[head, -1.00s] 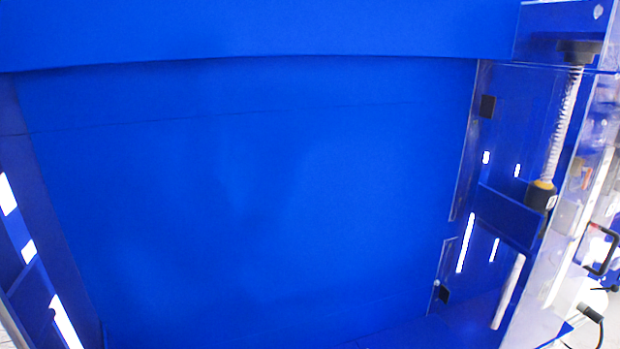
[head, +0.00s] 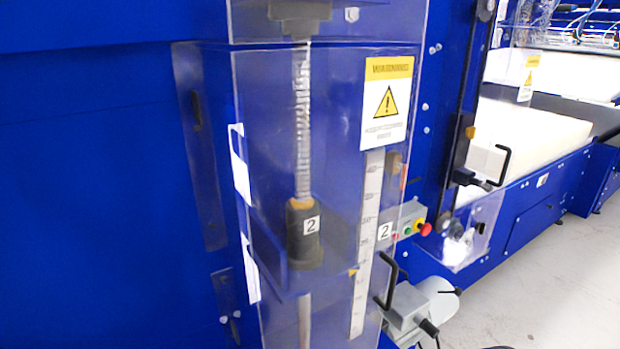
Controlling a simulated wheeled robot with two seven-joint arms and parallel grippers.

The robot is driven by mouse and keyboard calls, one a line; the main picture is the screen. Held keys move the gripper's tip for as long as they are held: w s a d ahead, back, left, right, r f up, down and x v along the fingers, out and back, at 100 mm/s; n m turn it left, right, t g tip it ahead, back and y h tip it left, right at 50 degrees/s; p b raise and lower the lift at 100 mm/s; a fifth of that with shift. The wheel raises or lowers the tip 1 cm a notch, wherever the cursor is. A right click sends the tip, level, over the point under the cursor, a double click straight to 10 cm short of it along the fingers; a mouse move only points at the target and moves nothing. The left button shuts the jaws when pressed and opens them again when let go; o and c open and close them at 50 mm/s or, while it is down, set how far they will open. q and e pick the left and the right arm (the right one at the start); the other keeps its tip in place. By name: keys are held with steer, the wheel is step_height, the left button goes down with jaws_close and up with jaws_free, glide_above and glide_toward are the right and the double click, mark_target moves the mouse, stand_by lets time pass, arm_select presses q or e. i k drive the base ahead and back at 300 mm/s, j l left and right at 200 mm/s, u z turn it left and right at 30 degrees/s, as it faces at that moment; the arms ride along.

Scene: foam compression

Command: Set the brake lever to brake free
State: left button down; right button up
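I cannot tell for sure which part is the brake lever. A grey rounded unit (head: 437,296) sits low on the right side of the blue machine, with a short black-tipped rod (head: 450,291) pointing right. A grey box (head: 404,305) beside it has a black knob (head: 428,327) at its lower right. A black bracket-shaped handle (head: 388,281) stands just left of that box. Neither of my grippers shows in the head view.
A clear guard (head: 250,120) encloses a spindle (head: 303,130) marked 2, beside a scale (head: 366,240). A control box with a red button (head: 424,229) is on the right. White foam (head: 530,135) lies farther back. Open floor (head: 560,270) is at right.

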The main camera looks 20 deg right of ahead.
mark_target(459, 292)
steer(key=l+z, duration=0.4)
steer(key=l, duration=0.2)
steer(key=i+l+z, duration=0.15)
steer(key=l+z, duration=0.2)
steer(key=l, duration=0.25)
steer(key=l+z, duration=0.15)
steer(key=z, duration=0.25)
steer(key=l+z, duration=0.15)
steer(key=z, duration=0.3)
steer(key=l+z, duration=0.1)
steer(key=z, duration=0.3)
steer(key=i+l+z, duration=0.1)
steer(key=z, duration=0.3)
steer(key=j, duration=0.35)
steer(key=i+j+z, duration=0.15)
steer(key=j, duration=0.25)
